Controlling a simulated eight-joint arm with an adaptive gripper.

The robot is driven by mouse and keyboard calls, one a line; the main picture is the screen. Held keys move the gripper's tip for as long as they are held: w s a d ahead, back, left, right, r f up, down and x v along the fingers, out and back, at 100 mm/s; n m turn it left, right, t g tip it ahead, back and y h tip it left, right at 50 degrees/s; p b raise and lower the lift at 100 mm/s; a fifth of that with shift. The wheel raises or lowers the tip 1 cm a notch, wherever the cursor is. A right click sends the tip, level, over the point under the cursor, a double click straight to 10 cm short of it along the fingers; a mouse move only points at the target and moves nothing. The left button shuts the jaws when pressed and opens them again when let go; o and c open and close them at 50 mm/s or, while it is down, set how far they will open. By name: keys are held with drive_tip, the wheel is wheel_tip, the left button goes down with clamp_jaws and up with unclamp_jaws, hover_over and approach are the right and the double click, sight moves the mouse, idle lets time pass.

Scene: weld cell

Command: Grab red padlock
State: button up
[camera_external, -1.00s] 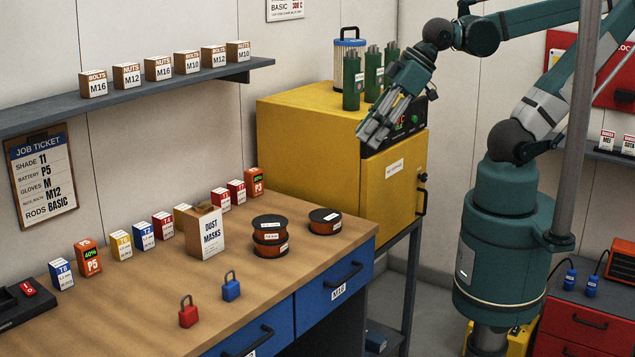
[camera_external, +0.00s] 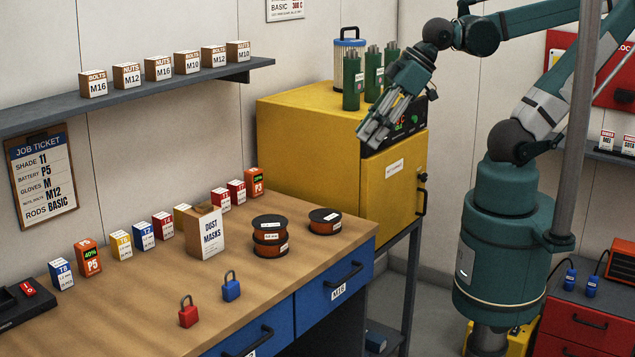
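A red padlock (camera_external: 188,316) with a grey shackle stands upright near the front edge of the wooden workbench (camera_external: 130,310). A blue padlock (camera_external: 231,290) stands just to its right and a little farther back, apart from it. My gripper (camera_external: 372,134) hangs in front of the yellow cabinet, pointing down and left, well above and to the right of both padlocks. It touches nothing that I can see. Its fingers are seen from the side, so the gap between them does not show clearly.
A row of small boxes, a dust masks box (camera_external: 204,235) and wire spools (camera_external: 270,236) stand behind the padlocks. The yellow cabinet (camera_external: 310,120) carries green canisters (camera_external: 352,82) and a filter. A shelf (camera_external: 130,98) with boxes is above. The bench around the padlocks is clear.

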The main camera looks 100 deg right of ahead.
drive_tip(key=shift+c, duration=0.3)
drive_tip(key=shift+c, duration=0.9)
drive_tip(key=shift+w+r, duration=0.1)
drive_tip(key=shift+w, duration=0.05)
